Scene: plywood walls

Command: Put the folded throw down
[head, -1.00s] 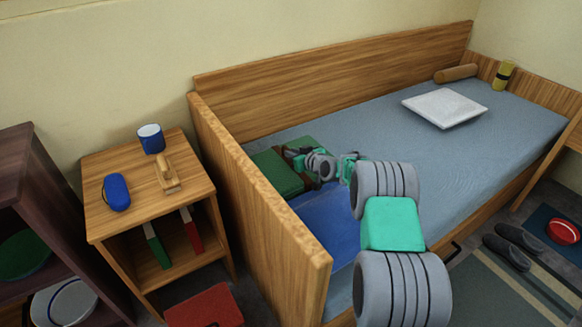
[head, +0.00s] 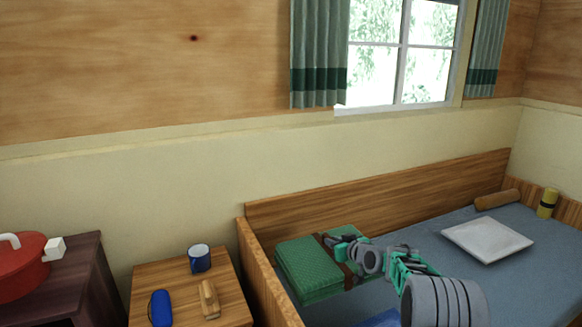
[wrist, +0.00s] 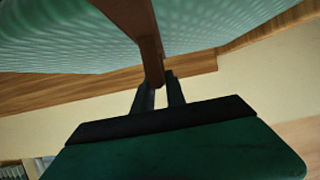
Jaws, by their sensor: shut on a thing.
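The folded throw (head: 304,272) is a thick green bundle with a brown strap (wrist: 147,38). In the head view it is over the left end of the bed (head: 450,284), close to the wooden backboard, and looks raised off the mattress. My gripper (wrist: 161,88) is shut on the brown strap, its two dark fingers on either side of it. In the head view my gripper (head: 343,250) is at the throw's right side. The throw's underside and the bedding below it are hidden in the head view.
A blue patch (head: 381,319) lies on the bed's near part. A white square cushion (head: 488,240), a wooden roll (head: 497,199) and a yellow cylinder (head: 547,203) are at the far right. A nightstand (head: 180,275) holds a mug (head: 200,258), blue case (head: 160,308) and brush (head: 209,299).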

